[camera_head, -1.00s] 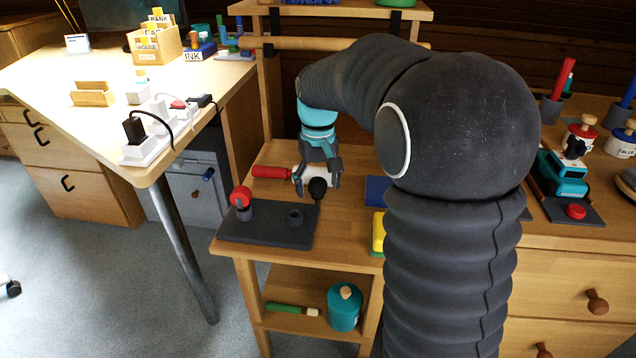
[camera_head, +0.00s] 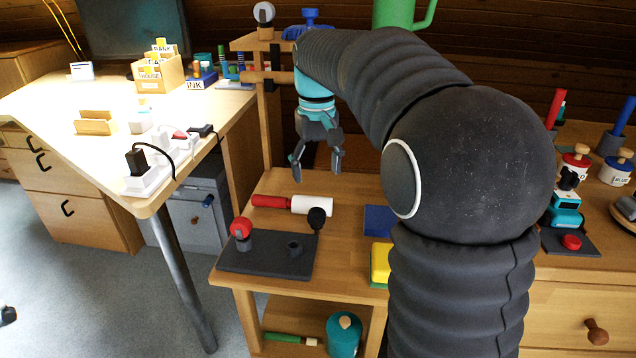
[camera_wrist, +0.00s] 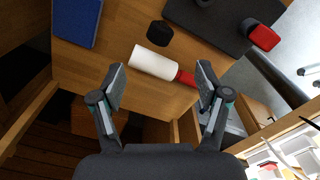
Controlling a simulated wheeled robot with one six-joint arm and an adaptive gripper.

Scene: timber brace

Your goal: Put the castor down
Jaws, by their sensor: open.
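My gripper (camera_head: 317,155) is open and empty, raised above the wooden bench top; its two fingers also show apart in the wrist view (camera_wrist: 161,82). Below it a white cylinder (camera_head: 311,205) with a red handle (camera_head: 270,201) lies on its side on the bench. A black rounded piece (camera_head: 316,218) is just in front of the white cylinder, by the corner of a dark plate (camera_head: 262,262). In the wrist view the black piece (camera_wrist: 158,34) stands close beside the white cylinder (camera_wrist: 153,62). I cannot tell for sure which piece is the castor.
The dark plate carries a red-topped piece (camera_head: 241,228) and a small dark socket (camera_head: 294,248). A blue pad (camera_head: 379,220) and a yellow block (camera_head: 380,262) lie to the right. A shelf with a wooden rail (camera_head: 262,76) stands behind. Bare bench shows behind the white cylinder.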

